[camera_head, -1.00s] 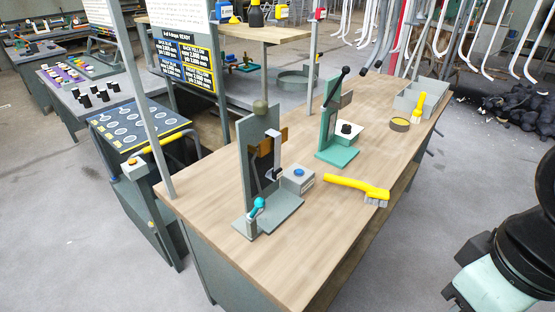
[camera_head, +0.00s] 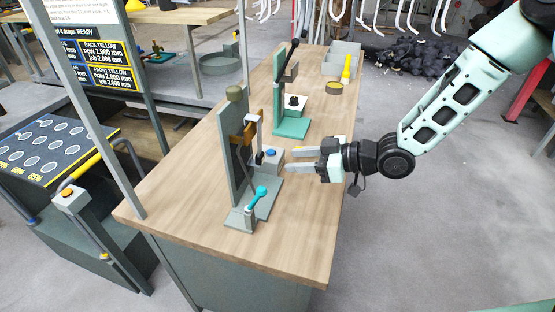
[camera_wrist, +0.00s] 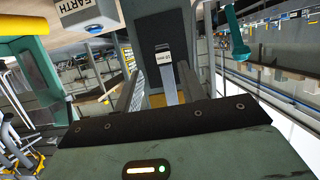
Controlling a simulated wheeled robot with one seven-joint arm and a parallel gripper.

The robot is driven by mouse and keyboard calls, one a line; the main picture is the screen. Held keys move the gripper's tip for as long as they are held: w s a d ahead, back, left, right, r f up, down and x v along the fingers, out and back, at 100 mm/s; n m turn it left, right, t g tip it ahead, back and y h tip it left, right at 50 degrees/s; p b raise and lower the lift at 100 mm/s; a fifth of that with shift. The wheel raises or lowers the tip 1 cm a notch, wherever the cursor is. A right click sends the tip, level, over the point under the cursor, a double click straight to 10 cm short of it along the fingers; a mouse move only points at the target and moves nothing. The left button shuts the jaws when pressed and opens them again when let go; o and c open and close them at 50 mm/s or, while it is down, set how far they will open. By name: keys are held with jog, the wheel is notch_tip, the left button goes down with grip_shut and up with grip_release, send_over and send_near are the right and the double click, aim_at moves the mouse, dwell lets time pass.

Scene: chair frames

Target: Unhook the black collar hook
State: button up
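A grey upright fixture (camera_head: 228,160) stands on the near part of the wooden bench, with a brown bracket and a narrow grey strip (camera_head: 259,132). A small black piece (camera_head: 259,158) shows at the strip's lower end; I cannot tell for sure that it is the collar hook. My gripper (camera_head: 289,163) is to the right of the fixture, fingers apart and pointing at it, with nothing seen between the tips. In the wrist view my gripper (camera_wrist: 160,88) has its fingers on either side of a labelled grey strip (camera_wrist: 166,62), before a black panel (camera_wrist: 153,35); contact is not visible.
A turquoise-handled lever (camera_head: 258,196) stands at the fixture's front. A green fixture (camera_head: 291,122), a round brown ring (camera_head: 333,88) and a grey bin (camera_head: 344,60) are farther back. The bench's front right is clear.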

aim_at(263, 158)
jog(key=shift+y, duration=0.6)
jog(key=b+x, duration=0.2)
jog(key=x, duration=0.6)
jog(key=shift+a+b, duration=0.2)
jog(key=shift+b, duration=0.1)
jog(key=shift+r, duration=0.15)
grip_shut()
